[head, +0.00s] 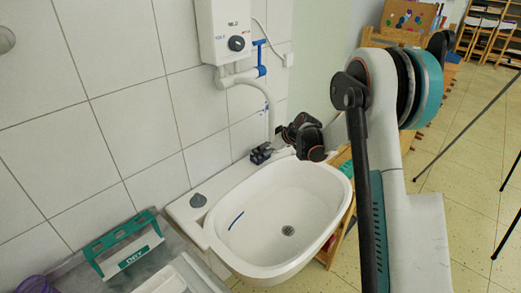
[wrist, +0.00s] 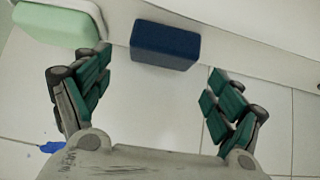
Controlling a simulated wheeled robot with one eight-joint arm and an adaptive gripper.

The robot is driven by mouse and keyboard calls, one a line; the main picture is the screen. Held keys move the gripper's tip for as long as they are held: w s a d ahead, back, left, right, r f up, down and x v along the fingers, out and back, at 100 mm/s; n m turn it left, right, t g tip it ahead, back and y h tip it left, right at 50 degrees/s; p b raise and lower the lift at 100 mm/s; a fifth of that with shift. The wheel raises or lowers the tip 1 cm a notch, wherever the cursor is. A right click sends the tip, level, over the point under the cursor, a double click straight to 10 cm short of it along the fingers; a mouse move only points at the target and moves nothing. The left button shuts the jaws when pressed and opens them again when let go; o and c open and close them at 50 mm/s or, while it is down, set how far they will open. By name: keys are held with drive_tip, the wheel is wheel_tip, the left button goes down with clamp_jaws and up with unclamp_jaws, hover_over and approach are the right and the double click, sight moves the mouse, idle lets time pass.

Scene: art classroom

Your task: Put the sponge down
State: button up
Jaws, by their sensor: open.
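In the wrist view, a dark blue block (wrist: 165,46) and a pale green rounded block (wrist: 55,24) rest against a white ledge (wrist: 255,40) at the top. Either could be the sponge; I cannot tell which. My gripper (wrist: 156,82) is open, with its two fingers spread wide and nothing held between them. The blue block lies just beyond the gap between the fingertips; the green block is beyond the left finger.
The white sink (head: 290,215) has a dark drain and a blue strip in its basin. A water heater (head: 224,32) with a pipe and blue valve (head: 262,58) hangs on the tiled wall above. A teal-and-white rack (head: 125,243) stands at the lower left.

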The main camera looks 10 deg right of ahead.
drive_tip(key=p+v, duration=0.1)
drive_tip(key=v, duration=0.6)
drive_tip(key=shift+p, duration=0.35)
drive_tip(key=shift+s, duration=0.1)
